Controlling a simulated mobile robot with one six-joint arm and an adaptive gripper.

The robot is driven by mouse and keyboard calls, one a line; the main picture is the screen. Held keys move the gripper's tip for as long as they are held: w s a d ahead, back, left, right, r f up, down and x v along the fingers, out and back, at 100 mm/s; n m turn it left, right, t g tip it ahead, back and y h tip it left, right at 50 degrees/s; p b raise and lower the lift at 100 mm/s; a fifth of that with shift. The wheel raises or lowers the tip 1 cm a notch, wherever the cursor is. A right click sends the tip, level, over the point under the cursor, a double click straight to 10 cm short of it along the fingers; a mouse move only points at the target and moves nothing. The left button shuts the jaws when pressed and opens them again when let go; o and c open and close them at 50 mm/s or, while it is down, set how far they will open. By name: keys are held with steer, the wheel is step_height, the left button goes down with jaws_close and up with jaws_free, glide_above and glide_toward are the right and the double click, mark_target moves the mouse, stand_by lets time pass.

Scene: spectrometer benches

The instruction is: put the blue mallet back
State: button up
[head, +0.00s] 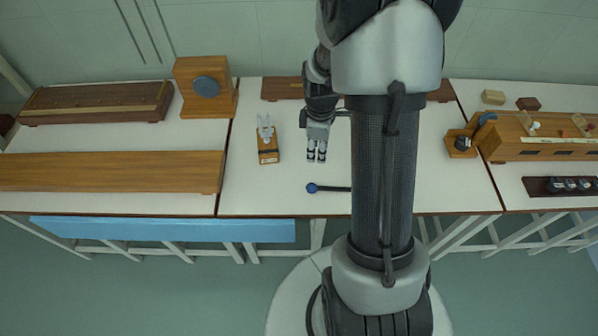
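The blue mallet (312,188) lies on the middle bench near its front edge. Its round blue head points left, and its dark handle runs right until my arm hides it. My gripper (316,158) is above the middle bench, up the picture from the mallet head and apart from it. Its two fingers look close together with a narrow gap, too small to tell if they are open or shut. I see nothing held between them. A small wooden block (268,155) with a pale, pronged top stands left of my gripper. A wooden stand with a dark blue part (462,144) is to the right.
A long dark wooden piece (283,88) lies at the back, partly behind my arm. Wooden boxes (206,88) and long boards (110,171) fill the left bench. A wooden apparatus (545,146) and dark rack (540,187) are on the right bench. Bare surface surrounds the mallet head.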

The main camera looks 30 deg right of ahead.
steer(key=s+a+r+m+t, duration=0.1)
steer(key=a+r+m, duration=0.1)
steer(key=a+r, duration=0.6)
steer(key=s+a+r+m+t, duration=0.1)
steer(key=s+a+r+m, duration=0.2)
steer(key=s+a+r, duration=0.2)
steer(key=s+a+r+m+t, duration=0.2)
steer(key=s+a+r+m, duration=0.2)
steer(key=s+r, duration=0.6)
steer(key=shift+s+a+r+m+y, duration=0.2)
steer(key=shift+s+a+m+y, duration=0.1)
steer(key=shift+s+a, duration=0.4)
steer(key=shift+w+a, duration=0.15)
steer(key=shift+w, duration=0.05)
